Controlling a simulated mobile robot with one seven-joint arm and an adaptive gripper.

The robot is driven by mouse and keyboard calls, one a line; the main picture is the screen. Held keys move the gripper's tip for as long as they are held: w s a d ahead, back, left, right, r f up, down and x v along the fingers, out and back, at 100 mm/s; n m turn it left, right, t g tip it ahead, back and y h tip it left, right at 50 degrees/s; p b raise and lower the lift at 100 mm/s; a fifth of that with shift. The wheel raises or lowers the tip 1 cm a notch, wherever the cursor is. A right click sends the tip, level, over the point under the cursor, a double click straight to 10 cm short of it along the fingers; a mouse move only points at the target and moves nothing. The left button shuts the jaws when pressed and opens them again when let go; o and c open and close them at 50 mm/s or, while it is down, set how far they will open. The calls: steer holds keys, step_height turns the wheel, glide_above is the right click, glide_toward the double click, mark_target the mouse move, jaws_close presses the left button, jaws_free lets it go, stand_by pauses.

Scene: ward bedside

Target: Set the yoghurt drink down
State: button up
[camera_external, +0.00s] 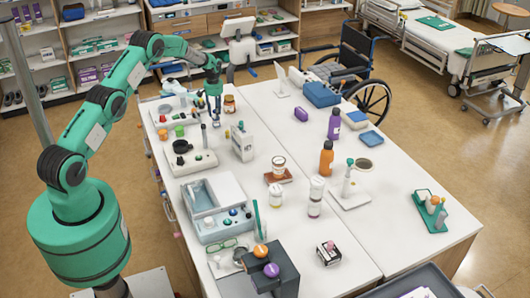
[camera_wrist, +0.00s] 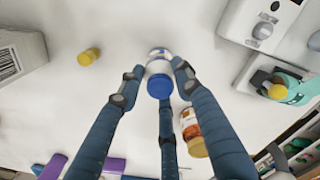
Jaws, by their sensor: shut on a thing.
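The yoghurt drink, a small white bottle with a blue cap (camera_wrist: 159,84), is between my fingertips in the wrist view. My gripper (camera_wrist: 157,74) is shut on it, with a finger on either side and a third finger below it in the picture. In the external view my gripper (camera_external: 214,108) points down over the far left part of the white table (camera_external: 290,118). There the bottle is mostly hidden by the fingers, and I cannot tell whether its base touches the table.
A brown jar with a yellow lid (camera_external: 229,104) stands close to the right of my gripper; it also shows in the wrist view (camera_wrist: 192,132). A small yellow-capped item (camera_wrist: 88,57) and a white box (camera_external: 242,142) are nearby. Bare table lies around the bottle.

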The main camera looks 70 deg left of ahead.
steer(key=shift+f, duration=0.15)
steer(key=o, duration=1.2)
step_height(320, 180, up, 12)
steer(key=shift+r+b, duration=0.2)
steer(key=shift+b, duration=0.15)
stand_by(0.4)
